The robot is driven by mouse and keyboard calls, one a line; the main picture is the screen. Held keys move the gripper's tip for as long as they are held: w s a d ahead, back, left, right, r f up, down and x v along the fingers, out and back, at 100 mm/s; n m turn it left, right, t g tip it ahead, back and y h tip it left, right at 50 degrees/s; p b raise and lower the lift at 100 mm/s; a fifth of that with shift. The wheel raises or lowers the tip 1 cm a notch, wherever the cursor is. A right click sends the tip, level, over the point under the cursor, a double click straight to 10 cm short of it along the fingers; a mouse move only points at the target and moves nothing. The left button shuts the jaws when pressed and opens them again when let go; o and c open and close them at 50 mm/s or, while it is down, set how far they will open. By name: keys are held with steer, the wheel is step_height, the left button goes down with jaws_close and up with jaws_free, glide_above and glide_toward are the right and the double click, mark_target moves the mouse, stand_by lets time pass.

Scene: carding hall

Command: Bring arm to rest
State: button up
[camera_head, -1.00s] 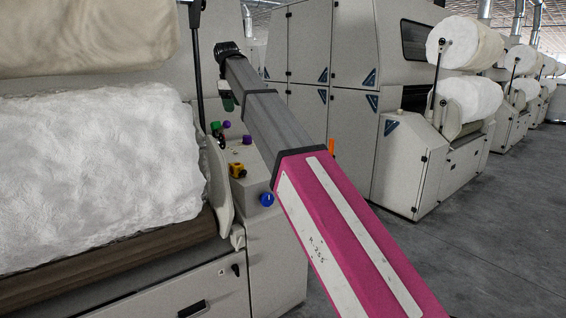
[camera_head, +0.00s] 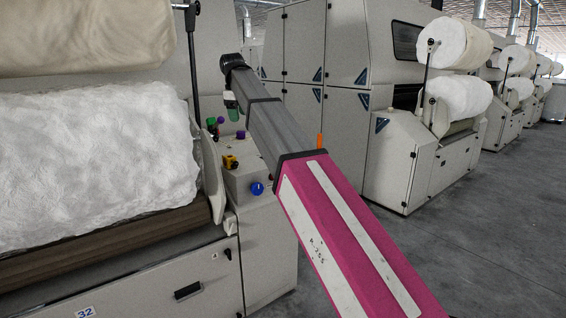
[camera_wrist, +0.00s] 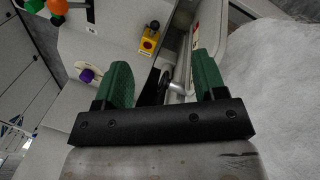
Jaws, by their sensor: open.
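My arm reaches from the lower right of the head view up to the left, its far end near the control panel (camera_head: 240,172) of the nearest carding machine. My gripper (camera_wrist: 162,82) shows in the wrist view with two green fingers standing wide apart and nothing held between them. In the head view only a bit of a green finger shows below the dark wrist end of the arm. Beyond the fingers, in the wrist view, are a yellow-based control (camera_wrist: 149,40) and a purple knob (camera_wrist: 86,75).
The panel carries a blue knob (camera_head: 257,188) and a yellow-based control (camera_head: 230,161). A white fibre roll (camera_head: 95,180) fills the left, below a cream roll (camera_head: 85,35). More machines (camera_head: 405,160) line the right. Grey floor (camera_head: 490,240) at the lower right is clear.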

steer(key=s+d+f+m, duration=0.1)
steer(key=d+f+m, duration=0.1)
steer(key=d+f, duration=0.65)
steer(key=s+d+f+m+g, duration=0.15)
steer(key=d+f, duration=0.25)
steer(key=f, duration=0.9)
steer(key=s+d+f+m+t, duration=0.1)
steer(key=s+d+f+m, duration=0.15)
steer(key=d+f, duration=0.55)
steer(key=s+d+f+m, duration=0.2)
steer(key=s+d+f, duration=0.3)
steer(key=f, duration=0.3)
steer(key=s+d+f+m+g, duration=0.1)
steer(key=s+d+f+m, duration=0.2)
steer(key=s+f, duration=0.4)
steer(key=s+d+f+m, duration=0.2)
steer(key=s+d+f, duration=0.4)
steer(key=f, duration=0.5)
steer(key=shift+s+d+m+y, duration=0.3)
steer(key=shift+s+d+y, duration=0.05)
steer(key=shift+s+y, duration=0.1)
steer(key=shift+o, duration=0.4)
steer(key=shift+g, duration=0.25)
